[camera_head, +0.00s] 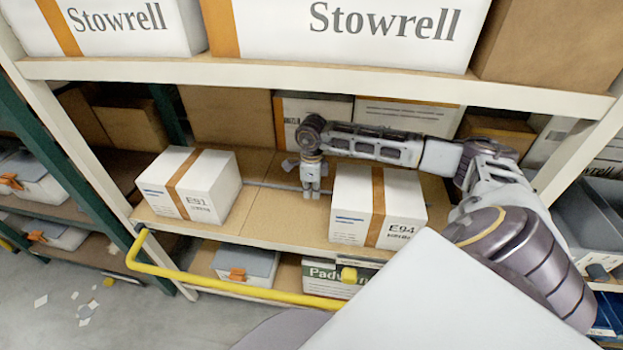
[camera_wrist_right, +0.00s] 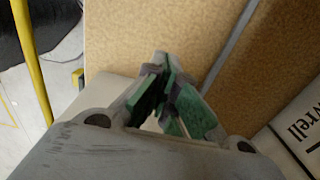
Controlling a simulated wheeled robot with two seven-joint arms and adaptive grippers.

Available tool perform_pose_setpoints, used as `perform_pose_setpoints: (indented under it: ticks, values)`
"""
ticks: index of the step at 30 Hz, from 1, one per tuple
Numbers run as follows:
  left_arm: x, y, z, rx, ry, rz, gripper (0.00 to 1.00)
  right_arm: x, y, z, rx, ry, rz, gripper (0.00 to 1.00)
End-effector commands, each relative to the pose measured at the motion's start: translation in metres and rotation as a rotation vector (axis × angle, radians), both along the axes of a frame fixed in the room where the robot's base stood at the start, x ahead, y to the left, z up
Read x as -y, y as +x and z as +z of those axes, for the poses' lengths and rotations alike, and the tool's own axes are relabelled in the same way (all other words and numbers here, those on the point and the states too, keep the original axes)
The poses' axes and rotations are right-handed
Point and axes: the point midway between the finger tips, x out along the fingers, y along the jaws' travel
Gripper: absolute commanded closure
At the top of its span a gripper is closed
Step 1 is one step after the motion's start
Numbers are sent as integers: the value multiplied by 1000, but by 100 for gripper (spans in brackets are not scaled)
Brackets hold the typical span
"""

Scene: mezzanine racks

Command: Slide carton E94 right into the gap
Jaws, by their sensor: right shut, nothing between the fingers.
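Carton E94 (camera_head: 352,204) is a white box with a brown tape band, upright on the middle shelf (camera_head: 270,215) near its front edge. My right gripper (camera_head: 311,190) is shut and empty, pointing down just left of E94's left side. I cannot tell whether it touches the carton. In the right wrist view its green-padded fingers (camera_wrist_right: 165,75) meet above the brown shelf board. Some bare shelf shows right of E94; my right arm hides the rest of the gap there. My left gripper is not in view.
Carton E91 (camera_head: 206,190) stands at the left, with bare shelf between it and my gripper. More cartons stand behind. The upper shelf beam (camera_head: 300,76) runs above my forearm. A yellow rail (camera_head: 215,287) runs along the front, below the shelf.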

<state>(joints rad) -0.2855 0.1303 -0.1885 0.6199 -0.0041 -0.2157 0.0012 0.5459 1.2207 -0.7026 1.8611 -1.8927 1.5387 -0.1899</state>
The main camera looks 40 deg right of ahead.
Motion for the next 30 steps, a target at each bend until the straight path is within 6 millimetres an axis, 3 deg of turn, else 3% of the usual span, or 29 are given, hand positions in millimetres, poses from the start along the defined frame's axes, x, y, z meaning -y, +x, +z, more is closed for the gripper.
perform_pose_setpoints:
  ticks: [11,24,30]
  values:
    - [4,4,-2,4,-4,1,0,0,0,29,1,-1,0,100]
    - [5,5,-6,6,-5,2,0,0,0,83,1,0,0,100]
    - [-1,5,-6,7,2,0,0,0,0,93,-1,0,0,100]
